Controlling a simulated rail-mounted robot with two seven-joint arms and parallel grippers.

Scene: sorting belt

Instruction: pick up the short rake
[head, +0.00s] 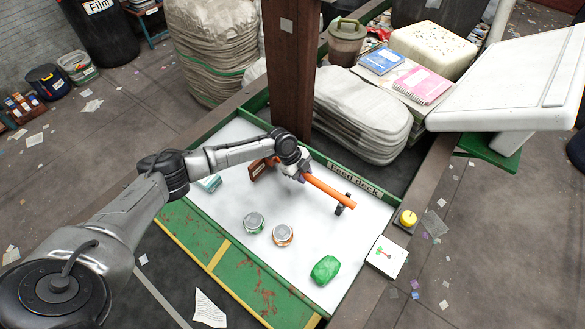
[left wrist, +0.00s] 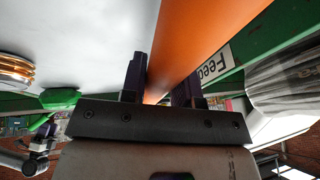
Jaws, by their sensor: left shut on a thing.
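The short rake (head: 330,190) has an orange handle and a small dark head, which points to the right over the white feed deck (head: 235,135). My left gripper (head: 303,176) is shut on the handle near its left end. In the left wrist view the orange handle (left wrist: 195,35) passes between the two dark fingers of my left gripper (left wrist: 160,88). I cannot tell whether the rake touches the deck or is slightly above it.
Two tins (head: 254,222) (head: 283,235) and a green lump (head: 325,269) lie on the deck in front of the rake. A brown object (head: 260,168) lies left of the gripper. A brown post (head: 291,70) stands close behind. A yellow button (head: 408,218) is on the right frame.

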